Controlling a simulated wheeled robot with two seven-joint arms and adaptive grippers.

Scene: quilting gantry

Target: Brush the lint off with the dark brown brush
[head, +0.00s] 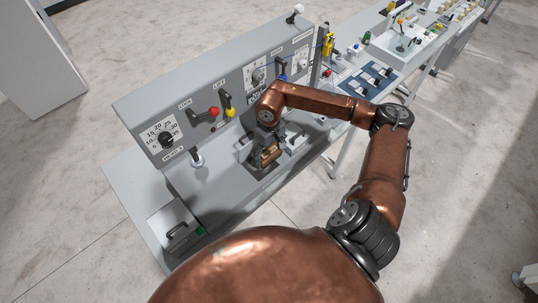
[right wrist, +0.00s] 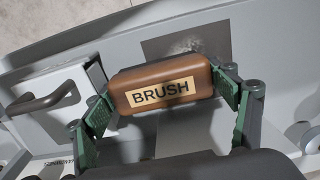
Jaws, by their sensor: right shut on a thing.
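The brown brush (right wrist: 162,86), with a pale label reading "BRUSH", is held between the green-padded fingers of my right gripper (right wrist: 168,90) in the right wrist view. The pads press on its two ends. In the head view my right gripper (head: 259,150) is low over the grey console bench, with the brush (head: 270,154) partly hidden by it. A dark grey square patch (right wrist: 215,35) with pale fuzz that looks like lint lies just beyond the brush. The brush hides part of the patch; I cannot tell whether its bristles touch it. My left gripper is not in view.
A box with a dark handle (right wrist: 45,101) is left of the brush in the wrist view.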

